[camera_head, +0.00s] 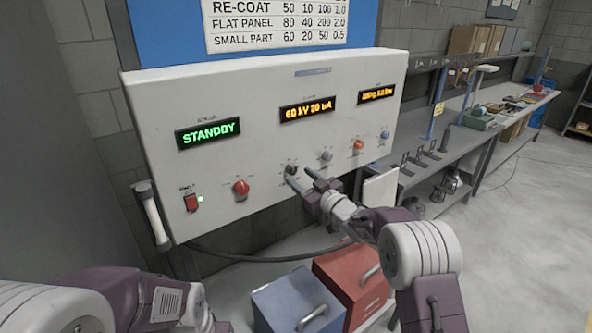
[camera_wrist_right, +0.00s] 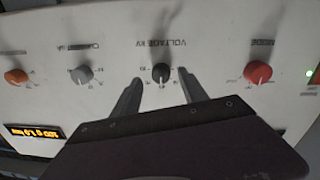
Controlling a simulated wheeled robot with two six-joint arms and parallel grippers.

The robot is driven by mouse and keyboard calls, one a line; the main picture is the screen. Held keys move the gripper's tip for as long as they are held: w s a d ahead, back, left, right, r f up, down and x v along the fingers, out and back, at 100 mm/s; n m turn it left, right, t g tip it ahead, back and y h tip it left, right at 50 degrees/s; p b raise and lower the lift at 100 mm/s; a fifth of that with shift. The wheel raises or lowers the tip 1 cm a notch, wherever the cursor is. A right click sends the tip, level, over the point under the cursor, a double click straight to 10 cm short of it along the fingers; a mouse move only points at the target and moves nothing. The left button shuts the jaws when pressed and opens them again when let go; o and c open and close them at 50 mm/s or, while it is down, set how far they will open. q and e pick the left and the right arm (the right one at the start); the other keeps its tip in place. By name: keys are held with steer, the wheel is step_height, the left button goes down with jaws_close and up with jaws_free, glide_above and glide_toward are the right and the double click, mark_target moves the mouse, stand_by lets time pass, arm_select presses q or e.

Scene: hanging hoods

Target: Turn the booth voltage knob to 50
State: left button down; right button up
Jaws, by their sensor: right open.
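The black voltage knob (camera_head: 291,170) sits on the front of the pale control box (camera_head: 250,95), and the middle display (camera_head: 307,109) reads about 60 kV. My right gripper (camera_head: 299,174) is open at the panel near this knob. In the right wrist view, which shows the panel upside down, the voltage knob (camera_wrist_right: 160,72) lies between the two finger tips of my right gripper (camera_wrist_right: 161,79), with a gap on each side. Only part of my left arm shows at the lower left of the head view; its gripper is out of the picture.
A red mode knob (camera_head: 240,188) is to the left; a grey current knob (camera_head: 326,156) and an orange knob (camera_head: 358,147) are to the right. The left display (camera_head: 208,133) reads STANDBY. Blue (camera_head: 298,300) and red (camera_head: 352,283) boxes stand below.

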mark_target(291, 170)
steer(key=shift+w+a+r, duration=0.2)
steer(key=shift+w+a, duration=0.25)
steer(key=shift+w, duration=0.2)
steer(key=shift+w+a+r+p, duration=0.1)
steer(key=shift+w+a+p, duration=0.1)
steer(key=shift+a+p, duration=0.15)
arm_select(q)
steer(key=shift+s+r, duration=0.3)
steer(key=shift+r, duration=0.45)
arm_select(e)
steer(key=shift+w, duration=0.1)
arm_select(q)
steer(key=shift+w, duration=0.1)
arm_select(e)
steer(key=shift+w, duration=0.1)
